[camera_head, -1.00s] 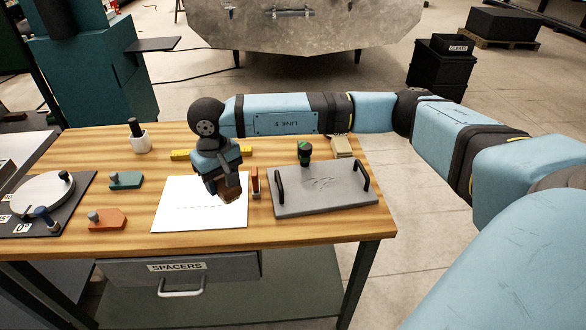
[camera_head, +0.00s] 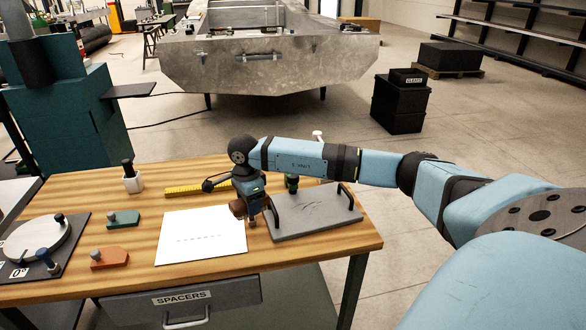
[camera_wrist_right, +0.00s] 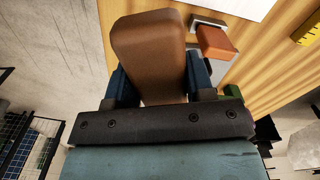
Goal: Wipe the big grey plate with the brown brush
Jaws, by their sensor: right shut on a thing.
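The big grey plate (camera_head: 315,217) lies on the right part of the wooden table, with a black handle at each end and faint marks on its surface. My right gripper (camera_head: 251,203) is at the plate's left end, between it and the white sheet. It is shut on the brown brush (camera_head: 237,208), which also shows between the blue fingers in the right wrist view (camera_wrist_right: 150,55). I cannot tell whether the brush touches anything. My arm and gripper hide part of the plate's left end. My left gripper is not in view.
A white sheet (camera_head: 203,236) lies left of the plate. A green-and-black knobbed item (camera_head: 292,184) stands at the plate's back edge. A yellow ruler (camera_head: 196,190), a green block (camera_head: 123,220) and an orange block (camera_head: 110,259) lie further left.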

